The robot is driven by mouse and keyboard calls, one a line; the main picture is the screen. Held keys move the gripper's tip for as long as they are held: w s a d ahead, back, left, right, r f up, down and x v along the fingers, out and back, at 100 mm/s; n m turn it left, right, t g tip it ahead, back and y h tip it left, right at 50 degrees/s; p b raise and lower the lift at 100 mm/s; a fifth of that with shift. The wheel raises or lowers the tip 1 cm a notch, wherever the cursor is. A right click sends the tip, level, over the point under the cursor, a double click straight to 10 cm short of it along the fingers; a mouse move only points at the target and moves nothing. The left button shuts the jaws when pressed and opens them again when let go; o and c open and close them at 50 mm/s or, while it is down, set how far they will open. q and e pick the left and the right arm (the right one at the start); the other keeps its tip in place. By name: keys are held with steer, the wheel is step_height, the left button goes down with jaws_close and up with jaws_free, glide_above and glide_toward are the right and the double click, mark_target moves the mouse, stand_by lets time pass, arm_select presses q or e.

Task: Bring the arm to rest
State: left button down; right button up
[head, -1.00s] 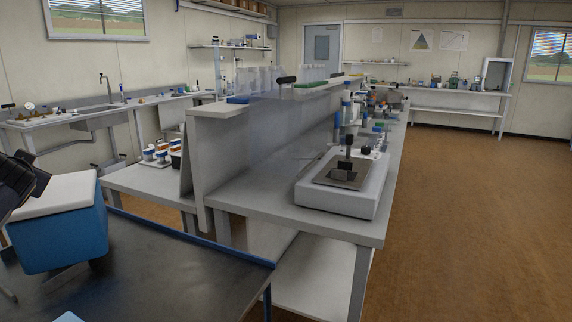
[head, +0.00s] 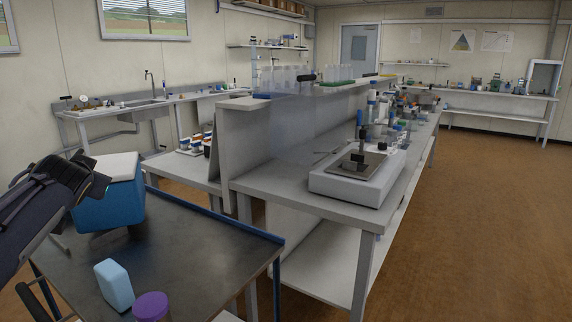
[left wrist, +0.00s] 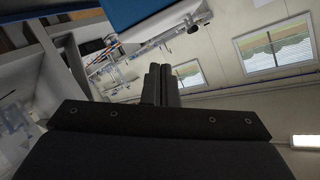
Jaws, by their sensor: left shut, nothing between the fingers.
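My left arm enters the head view from the left, with its dark gripper (head: 92,178) in front of the left side of a blue cooler box with a white lid (head: 112,205). Whether they touch cannot be told. In the left wrist view the two gripper fingers (left wrist: 162,84) lie together with nothing between them. A blue surface (left wrist: 150,12), likely the cooler box, shows at the top of that view. My right gripper is not in view.
The cooler stands on a dark table with a blue edge (head: 190,262). A light blue block (head: 115,285) and a purple-lidded container (head: 151,306) are at its front. A white bench (head: 330,207) with a flat instrument (head: 358,180) stands right. The brown floor (head: 480,220) beyond is clear.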

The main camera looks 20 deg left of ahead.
arm_select(q)
steer(key=s+d+f+h, duration=0.2)
steer(key=s+d+f, duration=0.1)
steer(key=d, duration=0.4)
steer(key=s+d+f+h, duration=0.2)
steer(key=d+f+h, duration=0.1)
steer(key=d+f, duration=0.3)
steer(key=s+d+f+g+h, duration=0.1)
steer(key=s+d+f+h, duration=0.2)
steer(key=d+f, duration=0.2)
steer(key=shift+s+d+f, duration=0.1)
steer(key=shift+s+d, duration=0.05)
steer(key=shift+d, duration=0.55)
steer(key=shift+s+d, duration=0.15)
steer(key=shift+d, duration=0.55)
steer(key=s+d+f+g+h, duration=0.2)
steer(key=s+d+f+h, duration=0.1)
steer(key=s+d+f, duration=0.5)
steer(key=s+d+f+g+h, duration=0.2)
steer(key=s+d+f+h, duration=0.15)
steer(key=s+d, duration=0.45)
step_height(320, 180, up, 18)
steer(key=w+d+p, duration=0.2)
steer(key=p, duration=1.7)
steer(key=shift+w+r+m, duration=0.2)
steer(key=shift+w+m, duration=0.1)
steer(key=shift+w, duration=0.05)
steer(key=shift+y, duration=0.25)
